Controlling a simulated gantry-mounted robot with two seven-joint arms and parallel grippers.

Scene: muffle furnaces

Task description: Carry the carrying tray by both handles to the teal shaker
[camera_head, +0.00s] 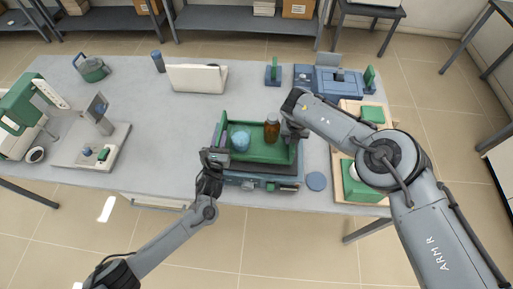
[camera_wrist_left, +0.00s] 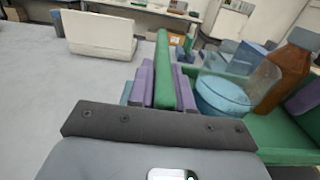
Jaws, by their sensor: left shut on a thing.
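The green carrying tray (camera_head: 262,151) holds a light-blue beaker-like vessel (camera_head: 240,140) and a brown bottle (camera_head: 271,129). My left gripper (camera_head: 216,156) is shut on the tray's left end, where purple pieces (camera_wrist_left: 184,90) flank the green wall. My right gripper (camera_head: 295,130) is at the right end; its fingers are mostly hidden.
A blue disc (camera_head: 316,181) lies right of the shaker. A white box-like case (camera_head: 197,78) stands behind the tray. A stand on a pale base (camera_head: 92,146) is at left. A blue device (camera_head: 333,81) and a wooden board (camera_head: 345,190) are at right. The table between left stand and tray is clear.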

